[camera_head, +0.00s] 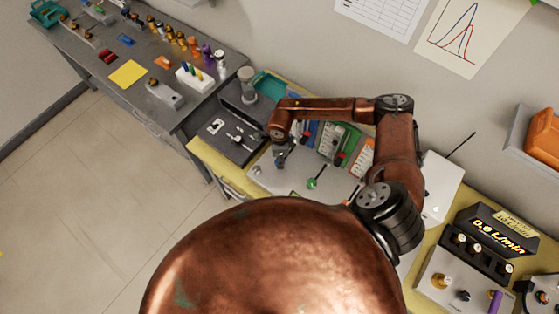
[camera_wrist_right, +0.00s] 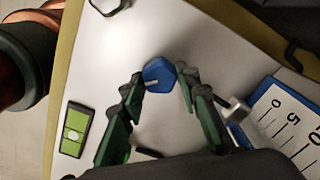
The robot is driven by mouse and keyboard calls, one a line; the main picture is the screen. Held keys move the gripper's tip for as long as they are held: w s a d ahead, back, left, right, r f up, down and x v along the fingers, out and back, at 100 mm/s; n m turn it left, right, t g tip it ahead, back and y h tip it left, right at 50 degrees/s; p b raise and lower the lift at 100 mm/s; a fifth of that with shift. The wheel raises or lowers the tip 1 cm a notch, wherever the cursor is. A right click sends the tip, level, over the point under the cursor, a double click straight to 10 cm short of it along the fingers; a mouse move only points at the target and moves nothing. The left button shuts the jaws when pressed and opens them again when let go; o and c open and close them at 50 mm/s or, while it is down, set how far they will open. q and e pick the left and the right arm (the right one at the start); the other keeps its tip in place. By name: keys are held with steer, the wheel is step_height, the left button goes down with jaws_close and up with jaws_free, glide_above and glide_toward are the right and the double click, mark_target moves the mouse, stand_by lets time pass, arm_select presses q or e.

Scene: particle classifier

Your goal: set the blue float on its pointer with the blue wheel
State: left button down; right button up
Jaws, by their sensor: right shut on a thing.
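The blue wheel (camera_wrist_right: 158,72), a faceted knob with a pale line on top, sits between the fingertips of my right gripper (camera_wrist_right: 160,82). The gripper is shut on the wheel. In the head view my right gripper (camera_head: 281,160) points down at the left part of the white panel, and the wheel is hidden there. A blue-edged scale (camera_wrist_right: 290,125) marked 0, 5, 10 is cut off at the right of the wrist view. The blue float and its pointer cannot be made out. My left gripper is in neither view.
A green wheel (camera_head: 313,183) stands on the panel right of my right gripper. Behind are a green scale (camera_head: 337,142) and others. A silver block (camera_wrist_right: 238,109) is close to the right finger. A green box (camera_wrist_right: 75,129) lies left of the gripper.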

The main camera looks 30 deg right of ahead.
steer(key=m+b, duration=0.1)
steer(key=m, duration=0.3)
steer(key=shift+m, duration=0.3)
steer(key=m+b, duration=0.1)
steer(key=m, duration=0.3)
steer(key=shift+m, duration=0.3)
steer(key=m, duration=0.4)
steer(key=shift+m, duration=2.4)
steer(key=o, duration=1.1)
steer(key=shift+o, duration=0.2)
